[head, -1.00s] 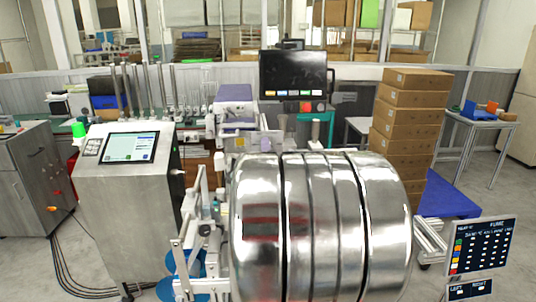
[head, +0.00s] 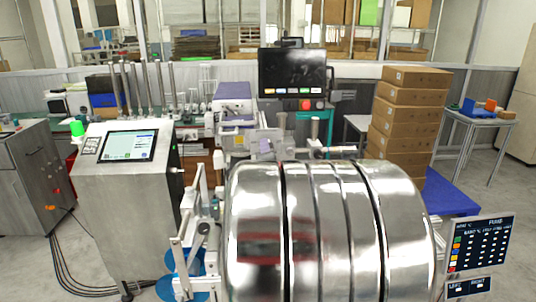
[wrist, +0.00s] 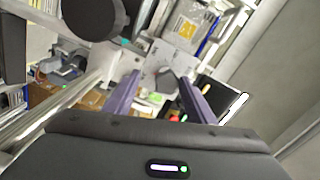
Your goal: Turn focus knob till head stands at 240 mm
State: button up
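In the wrist view, the two purple fingers of my gripper (wrist: 159,78) stand wide apart, with no object clearly held. A small dark rounded thing (wrist: 168,82) shows between the fingertips, beyond or near them; I cannot tell whether it is the focus knob or whether it is touched. A large black cylinder (wrist: 93,16) is at the upper left of the wrist view. I cannot pick out my gripper or the focus knob in the head view. No legible 240 mm scale or head position shows.
In the head view, a metal console (head: 125,205) stands at left, a dark monitor (head: 292,75) at centre back, and stacked boxes (head: 407,125) at right. A lettered display (head: 481,243) is at lower right. Shiny rounded metal fills the lower middle and hides what lies behind.

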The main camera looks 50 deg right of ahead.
jog(key=v, duration=1.1)
jog(key=shift+s, duration=0.2)
jog(key=shift+a, duration=0.15)
